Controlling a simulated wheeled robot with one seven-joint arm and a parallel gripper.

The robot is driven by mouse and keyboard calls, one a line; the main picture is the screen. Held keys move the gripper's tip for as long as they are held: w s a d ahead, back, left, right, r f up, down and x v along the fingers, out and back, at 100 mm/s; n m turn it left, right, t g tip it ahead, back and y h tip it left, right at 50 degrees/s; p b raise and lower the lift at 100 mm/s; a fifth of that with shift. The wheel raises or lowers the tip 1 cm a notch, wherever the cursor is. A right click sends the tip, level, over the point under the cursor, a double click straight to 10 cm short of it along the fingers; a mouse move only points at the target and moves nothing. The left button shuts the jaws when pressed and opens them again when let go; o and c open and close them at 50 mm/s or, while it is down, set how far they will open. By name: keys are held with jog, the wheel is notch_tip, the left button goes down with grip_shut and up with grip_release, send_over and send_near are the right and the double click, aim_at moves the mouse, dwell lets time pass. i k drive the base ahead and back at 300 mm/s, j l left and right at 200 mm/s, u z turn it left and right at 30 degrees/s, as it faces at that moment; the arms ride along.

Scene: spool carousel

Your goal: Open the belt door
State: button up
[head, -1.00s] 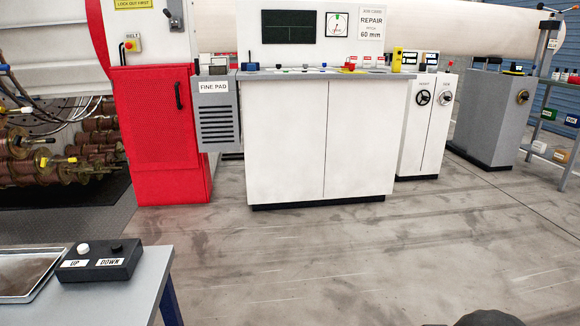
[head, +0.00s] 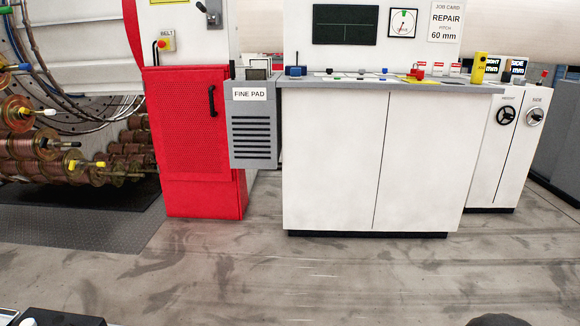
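The belt door is the red perforated panel (head: 185,118) on the front of the red cabinet, left of centre in the head view. It appears closed. A black vertical handle (head: 212,101) sits near its upper right edge. A yellow box with a red button (head: 167,43), labelled BELT, is mounted on the white panel above it. My gripper is not in view; only a dark rounded shape shows at the bottom edge, right of centre, and I cannot tell what it is.
A grey FINE PAD box (head: 254,135) stands just right of the door. A white console (head: 330,160) is further right. Copper spools (head: 40,146) and hanging cables are at left. A dark control box (head: 60,318) shows at bottom left. The floor (head: 300,275) before the door is clear.

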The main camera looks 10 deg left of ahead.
aim_at(187, 110)
jog(key=i+u, duration=0.25)
jog(key=i, duration=0.25)
jog(key=i+u, duration=0.2)
jog(key=i, duration=0.3)
jog(key=i+l+u, duration=0.1)
jog(key=i+u, duration=0.15)
jog(key=i, duration=0.25)
jog(key=i+l+u, duration=0.25)
jog(key=i, duration=0.25)
jog(key=i+j+u, duration=0.25)
jog(key=i, duration=0.35)
jog(key=i+u, duration=0.2)
jog(key=i, duration=0.35)
